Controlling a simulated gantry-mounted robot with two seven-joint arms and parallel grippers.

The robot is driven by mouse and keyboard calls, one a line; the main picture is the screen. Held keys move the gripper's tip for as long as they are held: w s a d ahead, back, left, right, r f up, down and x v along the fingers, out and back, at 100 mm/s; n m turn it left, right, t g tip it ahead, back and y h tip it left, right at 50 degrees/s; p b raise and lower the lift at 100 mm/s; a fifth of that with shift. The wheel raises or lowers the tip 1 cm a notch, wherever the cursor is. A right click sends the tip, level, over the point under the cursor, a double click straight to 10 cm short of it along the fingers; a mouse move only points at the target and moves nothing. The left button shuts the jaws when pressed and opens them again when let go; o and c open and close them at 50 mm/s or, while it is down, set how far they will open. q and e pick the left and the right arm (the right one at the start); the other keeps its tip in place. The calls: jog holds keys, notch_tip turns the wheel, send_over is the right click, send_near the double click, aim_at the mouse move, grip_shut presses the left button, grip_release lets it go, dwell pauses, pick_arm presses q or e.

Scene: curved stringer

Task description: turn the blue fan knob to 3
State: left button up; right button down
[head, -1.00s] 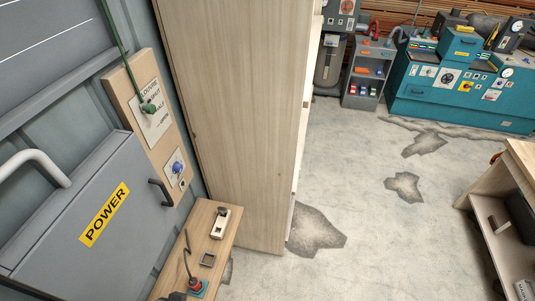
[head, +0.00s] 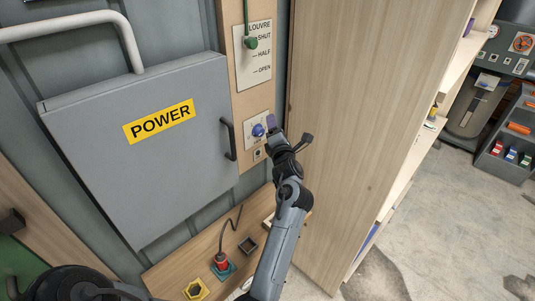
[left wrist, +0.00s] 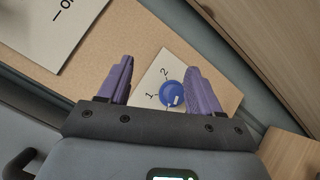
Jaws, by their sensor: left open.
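The blue fan knob (head: 258,130) sits on a small white plate on the wooden wall panel, below the louvre lever. In the left wrist view the blue knob (left wrist: 170,93) shows between the fingers, with 1 and 2 printed on its plate; a 3 is not visible. A pale mark is on the knob's lower right side. My left gripper (head: 288,131) is open, just right of the knob in the head view. Its purple fingers (left wrist: 163,82) stand either side of the knob in the left wrist view, apparently not touching it. My right gripper is not in view.
The grey POWER box (head: 140,150) with its black handle (head: 228,139) is left of the knob. A tall wooden cabinet (head: 360,120) stands close on the right. The green louvre lever (head: 250,42) is above.

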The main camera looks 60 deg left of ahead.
aim_at(262, 132)
pick_arm(q)
jog(key=d+f+n+g+b, duration=0.3)
jog(key=f+n+g+b, duration=0.3)
jog(key=n+g+b, duration=0.8)
jog(key=a+n+t+p, duration=0.1)
jog(key=a, duration=0.2)
jog(key=a+n+t+p, duration=0.1)
jog(key=a+p, duration=0.1)
jog(key=a, duration=0.1)
jog(key=a+n+t+p, duration=0.1)
jog(key=a, duration=0.2)
jog(key=shift+s+a+r, duration=0.1)
jog(key=shift+s+r, duration=0.05)
jog(key=shift+s, duration=0.1)
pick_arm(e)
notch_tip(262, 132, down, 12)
pick_arm(q)
jog(key=c, duration=1)
jog(key=shift+c, duration=0.2)
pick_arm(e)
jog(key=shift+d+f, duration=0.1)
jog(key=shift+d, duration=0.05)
